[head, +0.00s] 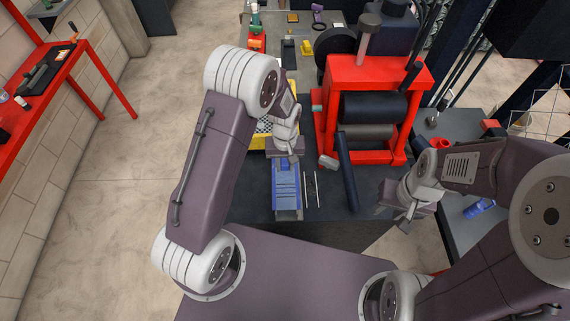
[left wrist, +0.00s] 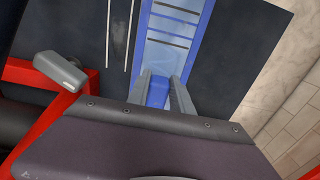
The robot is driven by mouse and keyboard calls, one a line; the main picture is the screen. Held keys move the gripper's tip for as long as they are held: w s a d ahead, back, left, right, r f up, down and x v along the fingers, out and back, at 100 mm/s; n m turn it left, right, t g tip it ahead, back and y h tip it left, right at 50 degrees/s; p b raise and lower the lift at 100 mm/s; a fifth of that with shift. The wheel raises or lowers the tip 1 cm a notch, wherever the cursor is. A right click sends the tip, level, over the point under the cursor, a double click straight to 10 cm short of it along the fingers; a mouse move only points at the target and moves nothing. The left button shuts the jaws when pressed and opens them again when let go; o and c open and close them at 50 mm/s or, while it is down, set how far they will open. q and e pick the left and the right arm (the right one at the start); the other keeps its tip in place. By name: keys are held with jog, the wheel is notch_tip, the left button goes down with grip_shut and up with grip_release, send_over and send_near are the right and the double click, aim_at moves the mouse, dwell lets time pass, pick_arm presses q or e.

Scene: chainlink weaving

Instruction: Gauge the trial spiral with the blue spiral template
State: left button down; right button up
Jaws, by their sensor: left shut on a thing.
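The blue spiral template (head: 286,188) lies on the dark bench top near its front edge, with dark slots across its face. In the left wrist view the template (left wrist: 172,40) runs up from between my fingers. My left gripper (head: 284,158) is at the template's far end. Its fingers (left wrist: 161,94) are shut on a blue part of the template. Two thin pale rods (head: 308,188) lie just right of the template, apart from it. They look like wire pieces, but I cannot tell which is the trial spiral. My right gripper (head: 396,208) is open and empty, right of the bench.
A red roller machine (head: 372,70) stands right of the template, with a dark bar (head: 346,172) reaching forward. A yellow tray (head: 257,143) is partly hidden behind my left arm. A blue object (head: 479,207) lies on the right-hand bench.

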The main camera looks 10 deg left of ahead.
aim_at(285, 165)
pick_arm(q)
jog(key=c, duration=1.1)
grip_release()
jog(key=shift+o, duration=0.2)
jog(key=shift+r, duration=0.4)
notch_tip(285, 165, up, 8)
jog(key=shift+r+b, duration=0.15)
jog(key=shift+b, duration=0.95)
